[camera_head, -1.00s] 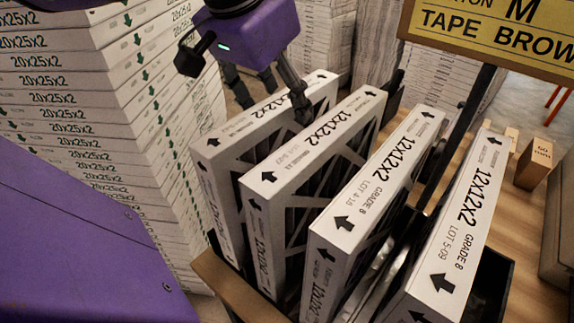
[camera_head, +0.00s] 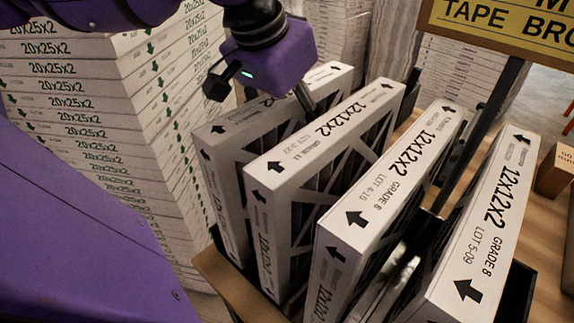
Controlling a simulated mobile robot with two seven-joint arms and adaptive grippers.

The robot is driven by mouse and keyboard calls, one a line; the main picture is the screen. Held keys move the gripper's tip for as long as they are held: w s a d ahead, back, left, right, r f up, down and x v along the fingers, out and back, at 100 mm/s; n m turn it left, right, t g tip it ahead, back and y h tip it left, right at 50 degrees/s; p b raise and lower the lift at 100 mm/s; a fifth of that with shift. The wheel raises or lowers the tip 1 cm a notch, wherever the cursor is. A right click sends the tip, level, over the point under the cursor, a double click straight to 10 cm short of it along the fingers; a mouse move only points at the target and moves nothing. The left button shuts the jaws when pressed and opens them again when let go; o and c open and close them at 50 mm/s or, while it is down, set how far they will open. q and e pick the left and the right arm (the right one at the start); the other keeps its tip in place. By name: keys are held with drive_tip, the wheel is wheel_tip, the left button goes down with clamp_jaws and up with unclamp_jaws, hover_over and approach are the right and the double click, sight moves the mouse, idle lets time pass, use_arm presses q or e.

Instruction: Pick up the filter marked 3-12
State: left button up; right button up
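Several white filters stand upright side by side in a crate (camera_head: 222,272). The leftmost filter (camera_head: 225,190) has the lettering on its top partly covered by my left gripper (camera_head: 272,95), so I cannot read its mark. The second filter (camera_head: 268,170) has a small lot number I cannot read surely. The third filter (camera_head: 340,238) reads LOT 4-18 and the rightmost filter (camera_head: 480,235) reads LOT 5-09. My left gripper is open over the leftmost filter's top edge, one finger at each side; the far fingertip is hidden. My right gripper is out of view.
A tall stack of 20x25x2 boxes (camera_head: 85,115) stands close at the left. A yellow sign (camera_head: 510,25) on a dark post rises at the right, behind the filters. Gaps between the filters are narrow.

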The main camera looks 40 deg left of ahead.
use_arm(q)
drive_tip(key=shift+f, duration=0.2)
idle(0.3)
clamp_jaws()
